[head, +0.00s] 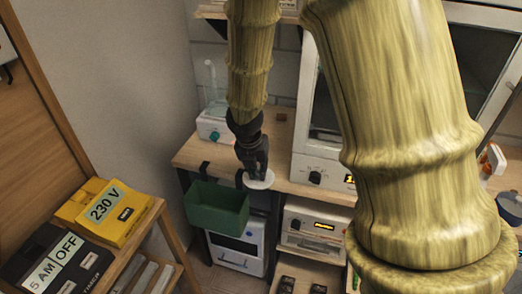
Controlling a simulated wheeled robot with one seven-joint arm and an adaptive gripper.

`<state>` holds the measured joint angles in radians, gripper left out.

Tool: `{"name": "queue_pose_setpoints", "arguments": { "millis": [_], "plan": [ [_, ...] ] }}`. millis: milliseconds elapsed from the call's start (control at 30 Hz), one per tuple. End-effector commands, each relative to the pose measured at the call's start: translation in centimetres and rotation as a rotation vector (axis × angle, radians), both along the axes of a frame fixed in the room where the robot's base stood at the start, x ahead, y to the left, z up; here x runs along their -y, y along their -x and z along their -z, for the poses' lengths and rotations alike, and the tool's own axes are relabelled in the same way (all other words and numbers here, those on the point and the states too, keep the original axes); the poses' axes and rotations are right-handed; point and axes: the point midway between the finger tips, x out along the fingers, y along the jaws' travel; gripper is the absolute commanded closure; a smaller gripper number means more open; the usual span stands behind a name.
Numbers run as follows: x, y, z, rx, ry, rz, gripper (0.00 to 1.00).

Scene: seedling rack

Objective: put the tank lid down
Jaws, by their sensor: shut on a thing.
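The tank lid (259,182) is a small white disc near the front edge of the wooden bench (220,155). My gripper (256,172) points down over the lid and is shut on it; its dark fingers hide the lid's middle. I cannot tell whether the lid touches the bench or hangs just above it. A white device (211,126) with a teal knob and a clear upper part stands at the back left of the bench, partly behind my arm.
A green bin (217,207) hangs from black hooks on the bench's front edge, just left of the lid. A large white cabinet (308,110) stands right of it. Bare bench top lies left of my gripper. A yellow 230 V box (105,212) sits lower left.

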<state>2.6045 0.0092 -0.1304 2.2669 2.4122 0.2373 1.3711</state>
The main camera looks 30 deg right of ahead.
Motion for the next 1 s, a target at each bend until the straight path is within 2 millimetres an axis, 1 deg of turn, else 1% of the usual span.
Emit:
{"name": "queue_pose_setpoints", "arguments": {
  "millis": [33, 200, 600, 700, 800, 1000],
  "plan": [
    [0.6, -0.9, -0.1, -0.001, 0.0, 0.001, 1.0],
    [2.8, -3.7, 0.3, -0.002, -0.001, -0.001, 1.0],
    [8.2, -9.4, 1.0, -0.001, -0.002, 0.002, 1.0],
    [9.0, -10.4, 1.2, -0.001, 0.0, 0.001, 1.0],
    [9.5, -10.8, 1.4, -0.001, 0.0, 0.0, 1.0],
    [9.6, -10.9, 2.3, -0.005, 0.002, -0.001, 1.0]
  ]
}}
